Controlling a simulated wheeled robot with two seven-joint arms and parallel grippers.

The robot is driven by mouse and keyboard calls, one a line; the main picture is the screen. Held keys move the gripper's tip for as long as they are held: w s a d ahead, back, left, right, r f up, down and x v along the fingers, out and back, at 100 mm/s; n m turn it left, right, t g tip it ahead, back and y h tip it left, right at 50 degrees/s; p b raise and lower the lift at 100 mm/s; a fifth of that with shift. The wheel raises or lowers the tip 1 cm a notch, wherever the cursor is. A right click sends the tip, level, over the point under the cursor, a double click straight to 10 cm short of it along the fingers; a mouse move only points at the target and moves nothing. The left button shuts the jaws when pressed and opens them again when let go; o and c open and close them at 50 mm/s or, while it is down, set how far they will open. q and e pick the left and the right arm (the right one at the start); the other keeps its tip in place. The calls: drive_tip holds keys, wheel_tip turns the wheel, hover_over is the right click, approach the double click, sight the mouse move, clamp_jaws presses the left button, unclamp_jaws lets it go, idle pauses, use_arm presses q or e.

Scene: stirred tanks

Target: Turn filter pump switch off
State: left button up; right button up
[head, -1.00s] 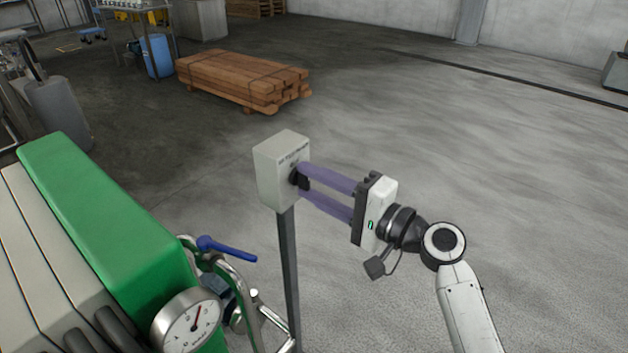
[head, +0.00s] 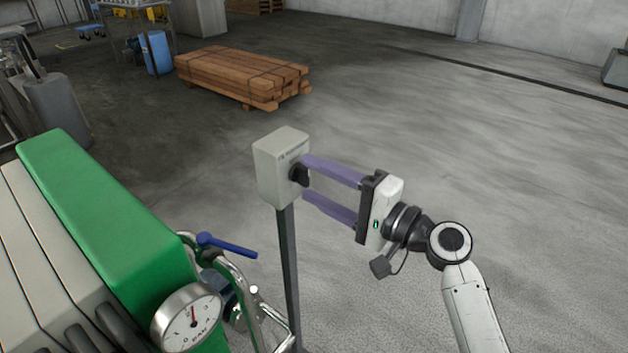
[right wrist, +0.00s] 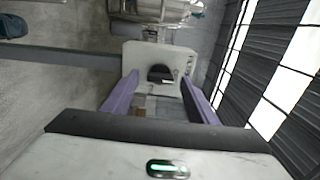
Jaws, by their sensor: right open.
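The filter pump switch is a pale grey box (head: 274,172) on a dark post, with a black knob (head: 298,175) on its right face. My right gripper (head: 304,177) is open, with its purple fingers pointing at that face, one above and one below the knob. In the right wrist view the switch box (right wrist: 140,59) lies straight ahead, and the black knob (right wrist: 160,74) shows between the two open fingers (right wrist: 160,84). I cannot tell whether the fingers touch the knob. My left gripper is not in view.
A green and grey filter press (head: 105,215) stands at the left, with a dial gauge (head: 188,318) and a blue-handled valve (head: 226,245) near the post (head: 288,270). A timber stack (head: 243,75) lies behind. The floor at the right is clear.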

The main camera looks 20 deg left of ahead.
drive_tip(key=v, duration=0.9)
drive_tip(key=shift+d+b, duration=0.15)
drive_tip(key=shift+b, duration=0.3)
drive_tip(key=s+d+f+t+h, duration=0.1)
drive_tip(key=s+d+f+h, duration=0.15)
drive_tip(key=f, duration=0.45)
drive_tip(key=s+d+f+t+h, duration=0.1)
drive_tip(key=d+f+h, duration=0.15)
drive_tip(key=f, duration=0.55)
drive_tip(key=s+d+f+t+h, duration=0.1)
drive_tip(key=d+f+h, duration=0.1)
drive_tip(key=d+f, duration=0.35)
drive_tip(key=s+d+f+n+h, duration=0.3)
drive_tip(key=s+d+f, duration=0.3)
drive_tip(key=s+f, duration=0.2)
drive_tip(key=s+d+f+n+h, duration=0.3)
drive_tip(key=s+d+f, duration=0.3)
drive_tip(key=s, duration=0.4)
drive_tip(key=shift+s+d+f+g+h, duration=0.3)
drive_tip(key=shift+d+f+h, duration=0.1)
drive_tip(key=shift+f+h, duration=0.45)
